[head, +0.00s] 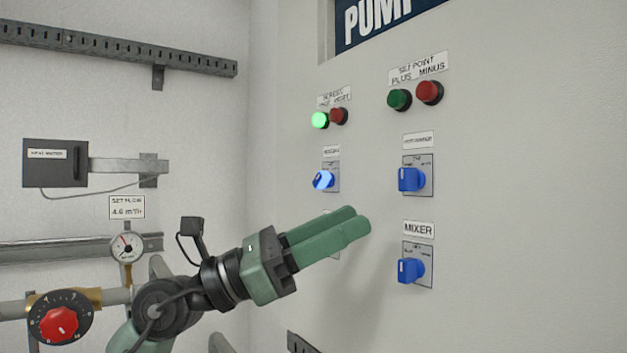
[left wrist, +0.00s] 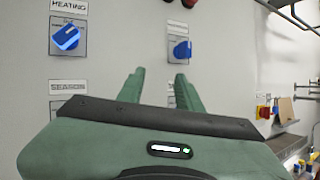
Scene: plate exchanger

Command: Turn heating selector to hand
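The heating selector (head: 323,180) is a blue knob on a grey plate, in the left column of the panel in the head view. In the left wrist view the knob (left wrist: 66,39) sits at upper left under its HEATING label (left wrist: 69,5). Its grip lies on a slant with a pale stripe; the plate's position words are too small to read. My left gripper (head: 357,218) is open and empty, its green fingers below and right of the knob, apart from it. In the left wrist view a gap shows between the fingertips (left wrist: 160,73). My right gripper is not in view.
A second blue selector (head: 411,180) and the MIXER selector (head: 410,270) are in the right column. A lit green lamp (head: 320,120) and red and green buttons are above. My left gripper hides most of the plate below the heating selector. A gauge (head: 127,247) and red dial (head: 59,323) stand left.

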